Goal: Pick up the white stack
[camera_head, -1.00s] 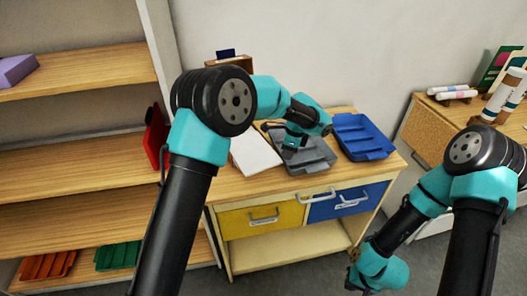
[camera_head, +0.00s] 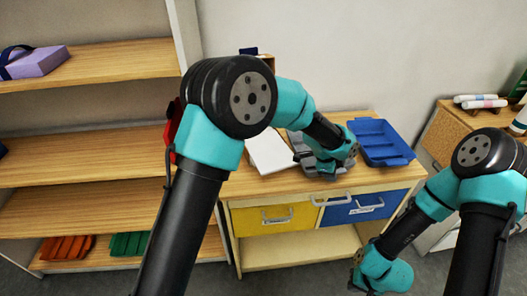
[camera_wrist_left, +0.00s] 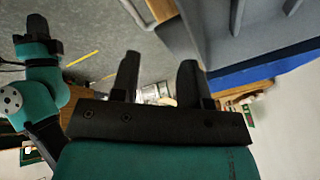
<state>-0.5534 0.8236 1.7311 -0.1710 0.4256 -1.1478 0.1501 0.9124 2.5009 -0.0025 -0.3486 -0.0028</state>
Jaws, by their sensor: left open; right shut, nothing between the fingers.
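The white stack (camera_head: 270,153) lies flat on the low cabinet's wooden top, left of a grey tray (camera_head: 303,146). My left arm's elbow is in front of the stack's left part in the head view. My left wrist is over the grey tray, to the right of the stack. The left gripper's fingers are hard to make out in the head view. In the left wrist view the left gripper (camera_wrist_left: 158,72) is open with nothing between its fingers. My right gripper (camera_head: 354,270) is shut and empty, low in front of the cabinet and away from the stack.
A blue tray (camera_head: 380,144) stands at the right of the cabinet top. A yellow drawer (camera_head: 262,219) and a blue drawer (camera_head: 365,207) are below. A shelf unit (camera_head: 95,162) stands at left, holding a purple box (camera_head: 40,62) and orange and green trays.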

